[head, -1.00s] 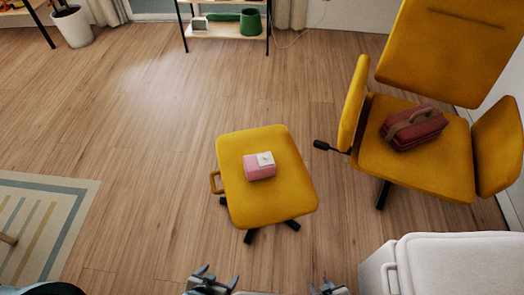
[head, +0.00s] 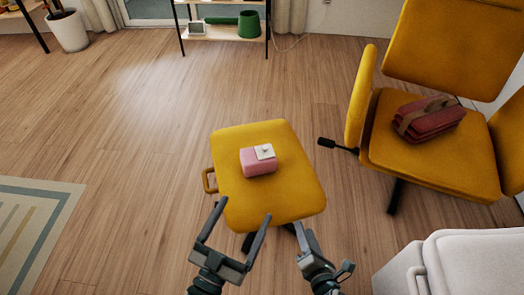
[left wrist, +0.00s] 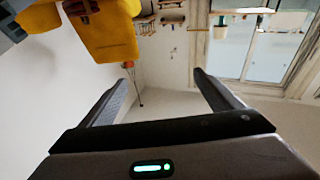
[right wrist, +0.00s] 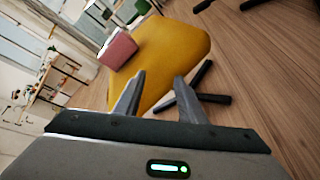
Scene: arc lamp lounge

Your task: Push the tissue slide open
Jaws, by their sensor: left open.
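A pink tissue box (head: 258,166) sits on the yellow ottoman (head: 300,205). A white slide piece (head: 265,152) lies on its top toward the far right corner. In the right wrist view the box (right wrist: 118,50) is tilted with the picture. My left gripper (head: 244,208) is open and empty in front of the box, near the ottoman's front left edge. My right gripper (head: 305,232) is by the ottoman's front right edge, apart from the box. Its fingers (right wrist: 157,85) are parted with nothing between them. The left wrist view does not show the box.
A yellow chair (head: 430,165) with a red bag (head: 432,122) stands at the right. A white upholstered piece (head: 470,265) is at the lower right. A handle (head: 208,180) sticks out from the ottoman's left side. A rug (head: 35,225) lies at the left; wooden floor around the ottoman is clear.

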